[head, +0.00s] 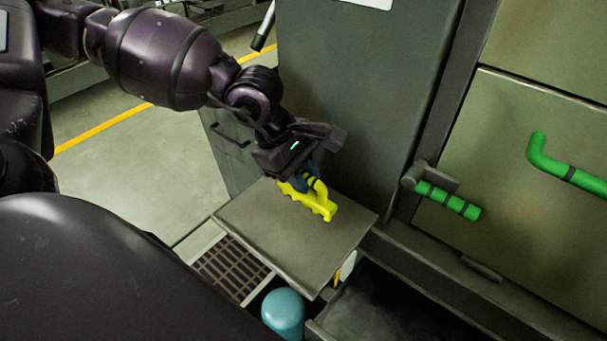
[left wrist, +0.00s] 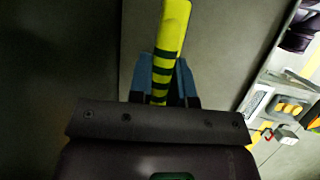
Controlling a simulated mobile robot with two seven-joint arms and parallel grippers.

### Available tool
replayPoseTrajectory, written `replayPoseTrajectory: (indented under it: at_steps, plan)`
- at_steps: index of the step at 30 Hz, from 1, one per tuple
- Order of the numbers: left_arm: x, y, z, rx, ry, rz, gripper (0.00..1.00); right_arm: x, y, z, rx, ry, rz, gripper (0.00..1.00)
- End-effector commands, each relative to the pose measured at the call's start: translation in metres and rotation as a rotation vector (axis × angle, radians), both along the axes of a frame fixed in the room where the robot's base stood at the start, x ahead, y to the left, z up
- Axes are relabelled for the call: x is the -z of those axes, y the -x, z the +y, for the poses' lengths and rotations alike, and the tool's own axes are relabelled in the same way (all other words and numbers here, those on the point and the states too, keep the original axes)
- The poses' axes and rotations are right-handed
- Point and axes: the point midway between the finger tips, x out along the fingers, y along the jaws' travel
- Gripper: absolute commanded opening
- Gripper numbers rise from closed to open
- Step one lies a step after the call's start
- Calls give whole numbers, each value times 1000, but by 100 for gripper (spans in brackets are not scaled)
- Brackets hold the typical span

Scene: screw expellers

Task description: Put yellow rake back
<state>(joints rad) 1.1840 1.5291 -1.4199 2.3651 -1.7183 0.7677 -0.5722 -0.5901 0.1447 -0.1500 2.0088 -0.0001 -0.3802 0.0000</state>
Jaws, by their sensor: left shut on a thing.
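The yellow rake (head: 316,202) is at my left gripper (head: 305,180), just over or on a small grey shelf plate (head: 260,237); I cannot tell whether it touches the plate. Its yellow, toothed part points to the lower right in the head view. In the left wrist view, the blue fingers of my left gripper (left wrist: 163,85) are shut on the rake's black-striped yellow handle (left wrist: 172,35). My right gripper is in neither view.
A dark grey cabinet (head: 345,100) stands behind the plate. Green handles (head: 448,200) (head: 567,172) stick out from the machine at the right. A teal cylinder (head: 283,312) stands below the plate's front edge, beside a brown grate (head: 231,268). Open floor lies at the left.

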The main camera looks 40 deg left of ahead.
Motion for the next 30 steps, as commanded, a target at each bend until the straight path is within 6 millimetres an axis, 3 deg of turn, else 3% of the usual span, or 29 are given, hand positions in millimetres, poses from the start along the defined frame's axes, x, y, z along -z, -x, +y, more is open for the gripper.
replayPoseTrajectory:
  at_steps: [7,8,13,23,30]
  plan:
    - [3,0,0,0,0,0,0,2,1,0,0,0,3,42]
    - [3,0,0,0,0,0,20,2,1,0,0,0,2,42]
    - [2,0,0,0,0,0,44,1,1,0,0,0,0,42]
    - [-1,0,0,-1,0,-2,44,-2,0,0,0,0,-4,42]
    - [-31,5,13,-3,-1,-4,44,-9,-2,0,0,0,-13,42]
